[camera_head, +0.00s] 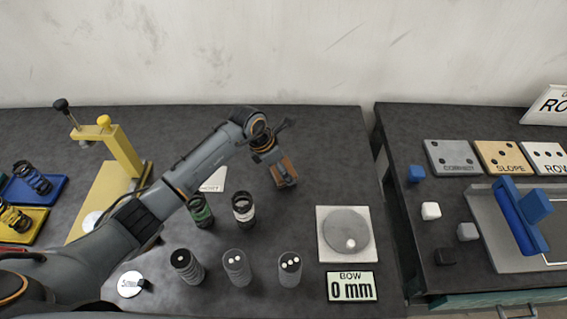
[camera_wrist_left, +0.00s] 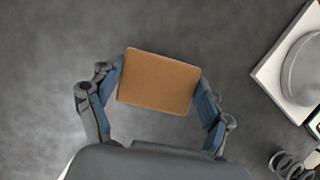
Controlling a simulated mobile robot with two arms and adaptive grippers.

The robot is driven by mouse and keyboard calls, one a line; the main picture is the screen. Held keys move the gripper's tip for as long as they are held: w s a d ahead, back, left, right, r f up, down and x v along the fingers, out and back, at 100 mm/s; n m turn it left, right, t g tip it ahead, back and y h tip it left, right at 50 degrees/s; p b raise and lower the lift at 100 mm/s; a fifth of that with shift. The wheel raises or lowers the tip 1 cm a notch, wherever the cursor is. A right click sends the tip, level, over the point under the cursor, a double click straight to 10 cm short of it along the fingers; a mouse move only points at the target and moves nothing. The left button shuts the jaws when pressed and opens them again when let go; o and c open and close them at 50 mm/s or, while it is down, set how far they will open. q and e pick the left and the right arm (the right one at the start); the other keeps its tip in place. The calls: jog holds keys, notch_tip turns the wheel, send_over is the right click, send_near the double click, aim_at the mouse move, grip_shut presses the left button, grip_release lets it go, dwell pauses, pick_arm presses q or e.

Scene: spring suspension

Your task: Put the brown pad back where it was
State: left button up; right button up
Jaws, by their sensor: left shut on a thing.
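The brown pad (camera_head: 288,172) is at the back middle of the dark left-hand table, under my left gripper (camera_head: 279,170). The left wrist view shows the pad (camera_wrist_left: 158,80) as a flat brown rectangle, slightly tilted in the picture, between the blue-padded fingers of my left gripper (camera_wrist_left: 160,88). The fingers are shut on its two short sides. I cannot tell whether the pad touches the tabletop or is held just above it. My right gripper is in neither view.
A white plate with a grey disc (camera_head: 345,225) and a "BOW 0 mm" display (camera_head: 351,286) stand right of the pad. A green spring (camera_head: 200,211), a dark spring (camera_head: 243,209) and dotted cylinders (camera_head: 236,268) stand in front. A yellow press (camera_head: 123,150) is left.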

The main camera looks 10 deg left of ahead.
pick_arm(q)
jog(key=shift+f, duration=0.1)
jog(key=shift+f, duration=0.15)
jog(key=o, duration=1.1)
jog(key=shift+c, duration=0.2)
jog(key=shift+r, duration=0.3)
jog(key=b+v, duration=0.2)
jog(key=v, duration=0.9)
jog(key=shift+r, duration=0.4)
